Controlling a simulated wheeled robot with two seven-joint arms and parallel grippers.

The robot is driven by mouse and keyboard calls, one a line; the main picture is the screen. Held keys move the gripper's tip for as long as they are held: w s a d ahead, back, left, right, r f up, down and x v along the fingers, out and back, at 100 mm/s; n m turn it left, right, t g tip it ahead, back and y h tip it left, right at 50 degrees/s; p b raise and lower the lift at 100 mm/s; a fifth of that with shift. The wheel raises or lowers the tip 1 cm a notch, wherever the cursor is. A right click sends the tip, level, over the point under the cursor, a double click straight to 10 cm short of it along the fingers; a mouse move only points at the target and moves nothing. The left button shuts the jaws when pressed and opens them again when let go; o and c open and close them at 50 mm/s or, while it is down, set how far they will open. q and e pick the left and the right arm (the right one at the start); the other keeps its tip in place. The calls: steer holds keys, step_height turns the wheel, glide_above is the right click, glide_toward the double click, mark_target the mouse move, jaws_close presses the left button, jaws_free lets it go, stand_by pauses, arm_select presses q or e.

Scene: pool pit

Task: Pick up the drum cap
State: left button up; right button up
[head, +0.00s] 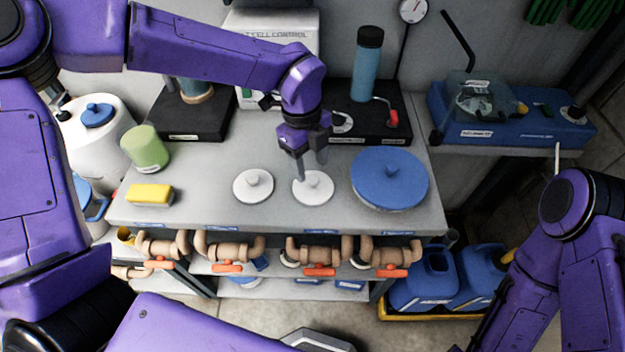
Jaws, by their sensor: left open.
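Two white round caps with knobs lie flat on the grey bench (215,207): a left one (252,187) and a middle one (313,189). A larger blue round lid (390,179) with a blue knob lies to their right. I cannot tell from the picture which is the drum cap. My left gripper (311,170) points down over the middle white cap, open, with its fingers close by the knob. I cannot tell whether they touch it. My right arm is at the right, its gripper out of view.
A yellow sponge (150,194) and a green cylinder (146,147) stand at the bench's left. A blue bottle (366,67) stands on a black base behind. Pipes with orange valve handles (319,271) run below the front edge. Blue jugs (427,277) sit at lower right.

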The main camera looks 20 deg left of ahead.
mark_target(313, 178)
arm_select(q)
steer(key=f+p, duration=0.1)
steer(key=f, duration=0.1)
steer(key=w+f+p, duration=0.1)
steer(key=f, duration=0.2)
steer(key=shift+d+f, duration=0.15)
steer(key=shift+f, duration=0.35)
steer(key=shift+s, duration=0.2)
steer(key=shift+w, duration=0.15)
jaws_close()
